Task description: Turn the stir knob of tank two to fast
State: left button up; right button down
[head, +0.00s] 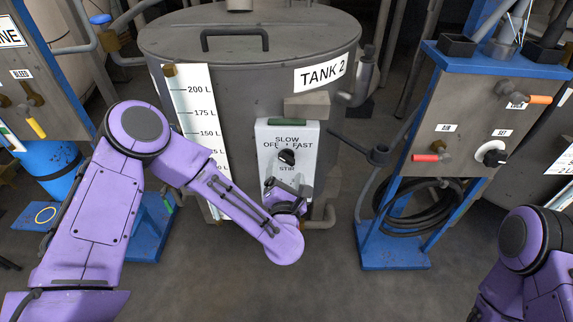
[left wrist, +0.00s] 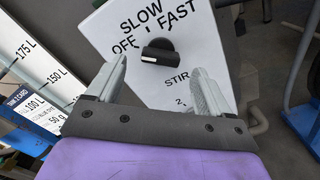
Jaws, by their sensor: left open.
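The stir knob (head: 286,157) is black and sits on a white panel (head: 301,136) on the front of tank 2 (head: 250,85). The panel is marked OFF, SLOW and FAST. In the left wrist view the knob (left wrist: 157,51) shows a pale mark on its left end, toward OFF. My left gripper (head: 287,188) is just below the knob in the head view. In the left wrist view its open fingers (left wrist: 158,70) are spread to either side below the knob, with nothing between them. They look apart from the knob. My right gripper is out of view; only part of that arm shows.
A white litre scale (head: 199,120) stands left of the panel. At right is a blue-framed station (head: 460,115) with an orange handle, a red handle and a black dial. Grey floor lies below.

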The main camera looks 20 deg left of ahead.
aim_at(287, 163)
pick_arm(q)
jog(key=x, duration=0.4)
jog(key=shift+w+a, duration=0.1)
jog(key=shift+w, duration=0.2)
jog(key=c, duration=1)
jog(key=shift+c, duration=0.2)
jog(key=m+p, duration=0.1)
jog(key=m, duration=0.4)
jog(key=shift+m, duration=0.4)
jog(key=m+p, duration=0.1)
jog(key=m, duration=0.3)
jog(key=shift+m+p, duration=0.3)
jog(key=m+p, duration=0.1)
jog(key=m, duration=0.4)
jog(key=shift+s, duration=0.1)
jog(key=shift+f+m+p, duration=0.15)
jog(key=shift+m+p, duration=0.45)
jog(key=shift+m, duration=1.6)
